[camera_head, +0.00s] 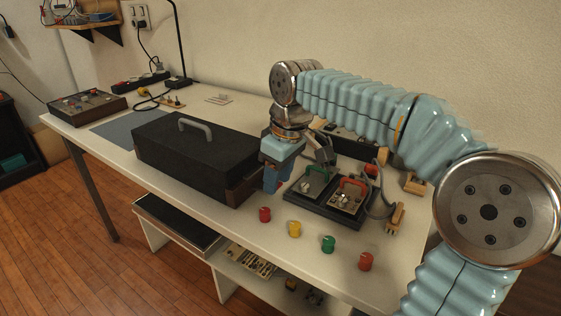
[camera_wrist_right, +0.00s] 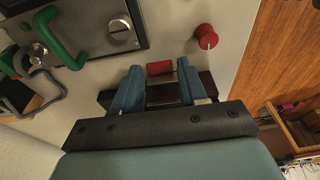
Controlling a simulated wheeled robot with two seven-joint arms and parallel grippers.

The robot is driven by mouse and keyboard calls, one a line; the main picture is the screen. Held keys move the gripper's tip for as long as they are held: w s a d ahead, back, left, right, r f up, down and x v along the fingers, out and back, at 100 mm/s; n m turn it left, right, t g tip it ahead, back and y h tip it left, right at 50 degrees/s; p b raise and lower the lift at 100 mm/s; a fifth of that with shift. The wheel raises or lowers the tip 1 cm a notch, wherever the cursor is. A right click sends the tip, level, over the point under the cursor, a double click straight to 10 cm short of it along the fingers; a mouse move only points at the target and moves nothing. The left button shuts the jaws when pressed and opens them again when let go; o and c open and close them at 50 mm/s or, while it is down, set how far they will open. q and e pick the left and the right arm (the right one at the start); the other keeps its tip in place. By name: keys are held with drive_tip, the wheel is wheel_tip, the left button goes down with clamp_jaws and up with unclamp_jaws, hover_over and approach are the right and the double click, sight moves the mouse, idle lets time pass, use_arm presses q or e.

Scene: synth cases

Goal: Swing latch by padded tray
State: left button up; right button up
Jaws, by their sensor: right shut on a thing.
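A black case (camera_head: 190,152) with a grey top handle stands on the table, its lid down. My right gripper (camera_head: 272,182) points down at the case's right end. In the right wrist view its two blue fingers (camera_wrist_right: 160,88) are closed about a small latch with a red grip (camera_wrist_right: 160,68), beside a dark brown edge (camera_wrist_right: 165,92). The head view hides this latch behind the fingers. A shallow tray with a dark lining (camera_head: 176,224) lies below the table's front edge; it looks padded. My left gripper is out of view.
A black base (camera_head: 325,212) with green and red handles on metal plates sits close right of my gripper. Several coloured knobs, one red (camera_head: 265,214), line the front edge. A grey mat (camera_head: 125,130) and a control box (camera_head: 86,104) are at left.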

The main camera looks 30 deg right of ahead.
drive_tip(key=shift+w+a+r+g+h+p, duration=0.2)
drive_tip(key=shift+w+r+g+h+p, duration=0.15)
drive_tip(key=shift+r+g+p, duration=0.45)
drive_tip(key=shift+w+a+f+g, duration=0.1)
drive_tip(key=shift+w+g, duration=0.25)
drive_tip(key=shift+g, duration=0.15)
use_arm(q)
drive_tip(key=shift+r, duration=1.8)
use_arm(e)
drive_tip(key=shift+w+a+r+g+h, duration=0.1)
drive_tip(key=shift+w+r+g+h, duration=0.1)
drive_tip(key=shift+g+h, duration=0.15)
drive_tip(key=shift+w+a+r+g+h, duration=0.1)
drive_tip(key=shift+w+g+h, duration=0.1)
drive_tip(key=shift+g, duration=0.25)
drive_tip(key=o, duration=0.9)
drive_tip(key=shift+c, duration=0.2)
drive_tip(key=v, duration=0.7)
drive_tip(key=shift+r, duration=0.2)
drive_tip(key=shift+w, duration=0.15)
